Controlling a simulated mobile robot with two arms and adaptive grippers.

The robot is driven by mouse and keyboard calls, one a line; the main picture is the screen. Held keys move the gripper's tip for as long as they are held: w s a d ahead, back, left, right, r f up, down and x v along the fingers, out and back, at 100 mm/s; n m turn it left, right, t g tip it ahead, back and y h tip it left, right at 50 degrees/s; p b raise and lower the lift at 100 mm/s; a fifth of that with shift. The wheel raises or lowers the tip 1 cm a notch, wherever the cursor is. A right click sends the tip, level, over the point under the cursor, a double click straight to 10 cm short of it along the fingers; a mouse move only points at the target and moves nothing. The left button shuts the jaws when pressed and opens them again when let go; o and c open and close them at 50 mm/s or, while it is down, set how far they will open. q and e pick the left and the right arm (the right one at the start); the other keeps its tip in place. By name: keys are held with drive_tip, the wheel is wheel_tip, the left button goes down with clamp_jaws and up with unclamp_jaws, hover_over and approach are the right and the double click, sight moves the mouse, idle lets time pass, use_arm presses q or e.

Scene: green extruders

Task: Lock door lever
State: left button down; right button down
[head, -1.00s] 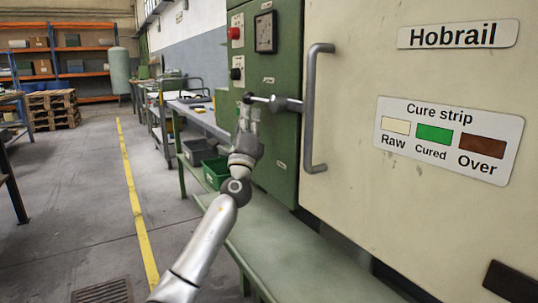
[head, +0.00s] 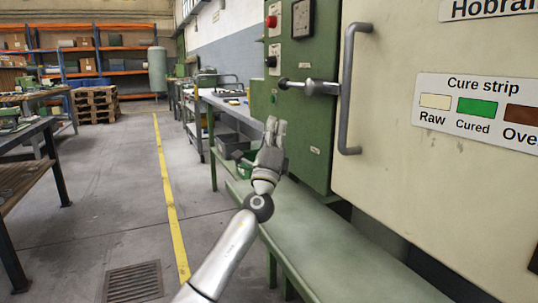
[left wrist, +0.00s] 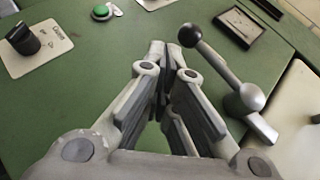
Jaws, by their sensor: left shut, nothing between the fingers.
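The door lever (head: 300,86) is a short metal rod with a dark ball at its left end. It sticks out roughly level to the left from its pivot beside the cream door (head: 395,120). In the left wrist view, the lever (left wrist: 220,68) runs from the dark ball down right to a round metal hub. My left gripper (head: 276,121) is below the ball, apart from it, with fingers pointing up. In the left wrist view my left gripper (left wrist: 166,50) is shut and empty, just left of the lever. My right gripper is not in view.
A long grey vertical handle (head: 347,90) stands on the door, right of the lever. The green panel (head: 300,135) carries a red button (head: 271,21), a black knob (head: 271,62) and a gauge (head: 302,18). A green bench ledge (head: 310,240) runs below.

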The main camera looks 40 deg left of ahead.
use_arm(q)
drive_tip(key=s+f, duration=0.2)
drive_tip(key=f, duration=0.1)
drive_tip(key=s+f+b, duration=0.1)
drive_tip(key=f, duration=0.1)
drive_tip(key=shift+s+d, duration=0.1)
drive_tip(key=shift+d, duration=0.2)
idle(0.4)
